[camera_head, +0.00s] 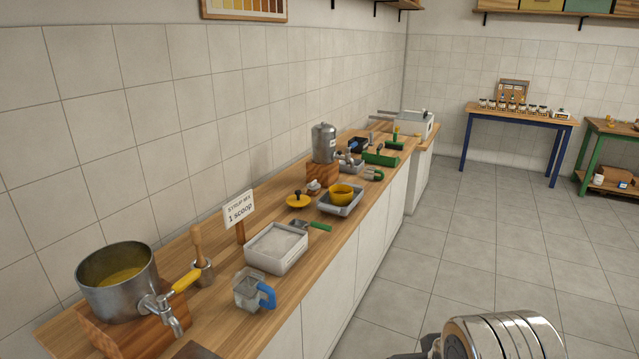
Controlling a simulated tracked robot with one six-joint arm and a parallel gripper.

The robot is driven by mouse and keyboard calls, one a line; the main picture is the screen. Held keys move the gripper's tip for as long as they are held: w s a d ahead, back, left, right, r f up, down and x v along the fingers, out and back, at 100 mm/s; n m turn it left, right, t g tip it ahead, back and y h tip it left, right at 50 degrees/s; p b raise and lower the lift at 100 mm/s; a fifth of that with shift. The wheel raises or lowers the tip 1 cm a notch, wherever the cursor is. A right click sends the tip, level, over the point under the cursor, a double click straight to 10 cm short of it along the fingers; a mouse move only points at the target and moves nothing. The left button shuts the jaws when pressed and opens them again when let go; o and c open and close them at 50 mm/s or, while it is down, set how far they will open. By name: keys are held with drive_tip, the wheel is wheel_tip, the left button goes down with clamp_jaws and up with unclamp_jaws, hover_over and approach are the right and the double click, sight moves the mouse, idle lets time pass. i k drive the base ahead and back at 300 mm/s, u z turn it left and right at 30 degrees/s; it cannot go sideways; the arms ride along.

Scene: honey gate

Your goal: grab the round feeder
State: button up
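A round yellow bowl-like vessel (342,193) sits in a shallow grey tray (352,209) midway along the wooden counter. A round yellow lid-like piece (298,201) with a dark knob lies just left of the tray. Either could be the round feeder or a part of it; I cannot tell which from this view. Both are apart from any part of me. A ribbed metal part, likely of my own arm, shows at the bottom right, over the floor.
On the counter (212,262), a steel pot with a tap (118,280), a clear jug with blue handle (252,290), a white tub (277,248) and a "1 scoop" sign (239,208) stand nearer. A steel canister (323,143) stands behind. The tiled floor (470,240) is clear.

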sight(341, 196)
drive_tip(key=z, duration=1.35)
drive_tip(key=i, duration=2.15)
